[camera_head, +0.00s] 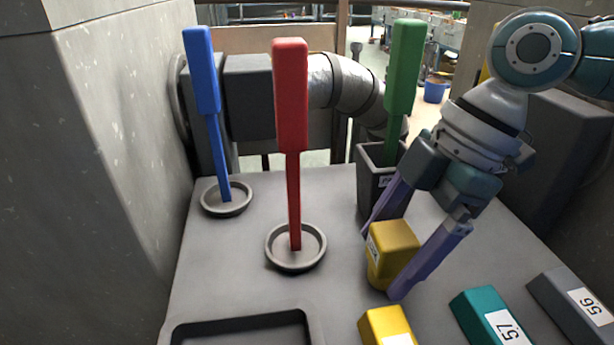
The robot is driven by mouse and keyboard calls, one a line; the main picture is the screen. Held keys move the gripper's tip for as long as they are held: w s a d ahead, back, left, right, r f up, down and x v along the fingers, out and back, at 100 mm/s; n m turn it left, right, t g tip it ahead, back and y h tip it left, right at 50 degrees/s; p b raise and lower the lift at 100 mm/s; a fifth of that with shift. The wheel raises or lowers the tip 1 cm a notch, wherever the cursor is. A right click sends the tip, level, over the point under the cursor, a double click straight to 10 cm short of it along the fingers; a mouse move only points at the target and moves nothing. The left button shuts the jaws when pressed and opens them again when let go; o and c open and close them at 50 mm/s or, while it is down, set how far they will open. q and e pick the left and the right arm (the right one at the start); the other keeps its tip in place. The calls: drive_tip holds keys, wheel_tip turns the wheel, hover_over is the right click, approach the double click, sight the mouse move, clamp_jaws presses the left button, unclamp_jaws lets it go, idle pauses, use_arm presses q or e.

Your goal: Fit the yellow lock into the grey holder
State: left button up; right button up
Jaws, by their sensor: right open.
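A yellow lock-like block (394,242) with a label on its side stands on the grey table, right of the middle. My right gripper (384,264) reaches down from the upper right; its purple fingers are open, one on each side of this block. I cannot tell whether they touch it. A grey frame with a dark recess (240,321) lies at the bottom left and is cut off by the picture edge. A dark grey box (369,188) holds a green stick. I cannot tell which grey piece is the holder. My left gripper is not in view.
A red stick (291,110) and a blue stick (203,75) stand upright in round grey dishes. Labelled yellow (381,324), teal (483,309) and grey (561,298) blocks lie along the front right. A concrete wall (95,150) bounds the left.

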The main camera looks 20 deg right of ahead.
drive_tip(key=shift+c, duration=0.3)
clamp_jaws()
idle(0.3)
drive_tip(key=shift+r, duration=0.1)
